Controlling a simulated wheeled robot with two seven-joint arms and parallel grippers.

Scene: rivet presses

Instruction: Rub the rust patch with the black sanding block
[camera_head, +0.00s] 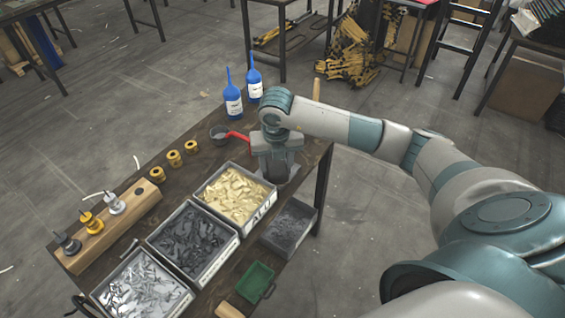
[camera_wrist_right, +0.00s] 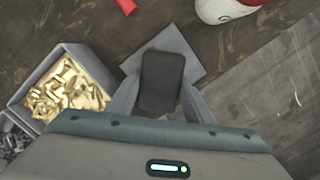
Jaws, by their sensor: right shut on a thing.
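My right gripper (camera_head: 275,165) points down over the far right corner of the table, beside the bin of brass-coloured pieces. In the right wrist view its two fingers are shut on the black sanding block (camera_wrist_right: 161,80). A grey metal plate (camera_wrist_right: 188,52) shows beneath and around the block. I cannot tell whether the block touches the plate. No rust patch shows; the block, fingers and wrist cover much of the plate. My left gripper is not in view.
Bins of brass-coloured (camera_head: 235,193), dark (camera_head: 190,238) and silvery (camera_head: 143,286) pieces line the table. A wooden block (camera_head: 108,226) holds several fittings.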

